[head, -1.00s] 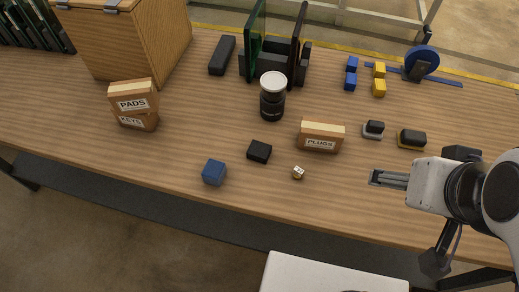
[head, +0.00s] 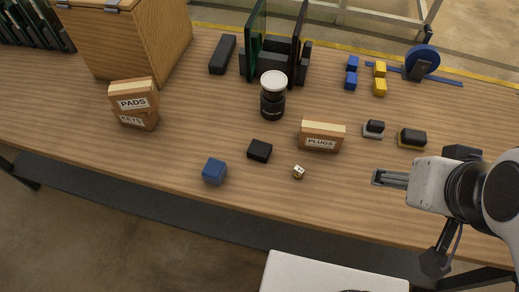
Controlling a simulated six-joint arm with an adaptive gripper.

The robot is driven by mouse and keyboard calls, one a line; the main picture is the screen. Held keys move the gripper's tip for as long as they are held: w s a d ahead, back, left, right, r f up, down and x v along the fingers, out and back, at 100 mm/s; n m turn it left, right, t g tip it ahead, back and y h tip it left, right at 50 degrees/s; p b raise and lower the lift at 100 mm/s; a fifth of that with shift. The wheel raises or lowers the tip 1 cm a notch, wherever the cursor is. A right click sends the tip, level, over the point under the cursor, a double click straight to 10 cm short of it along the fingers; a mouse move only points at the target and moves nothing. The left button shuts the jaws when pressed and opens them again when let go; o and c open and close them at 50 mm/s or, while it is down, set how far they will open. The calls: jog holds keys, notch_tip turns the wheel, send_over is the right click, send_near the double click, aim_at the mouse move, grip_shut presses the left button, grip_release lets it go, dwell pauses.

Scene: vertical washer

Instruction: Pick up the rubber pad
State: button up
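A small black block (head: 260,150) lies flat near the middle front of the table; it may be the rubber pad, but I cannot tell for sure. A small box labelled PADS (head: 134,102) stands at the left, on or against one labelled KEYS (head: 131,122). My gripper (head: 376,178) is at the right, pointing left, well apart from the black block. Nothing shows between its fingers, and I cannot tell how far apart they are.
A blue cube (head: 214,171), a small metal-coloured die-like piece (head: 298,172) and a PLUGS box (head: 321,137) lie around the black block. A dark jar with a white lid (head: 273,95) stands behind it. Two dark pieces on bases (head: 412,139) lie behind my gripper.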

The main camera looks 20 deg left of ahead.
aim_at(253, 185)
jog(key=shift+w, duration=0.1)
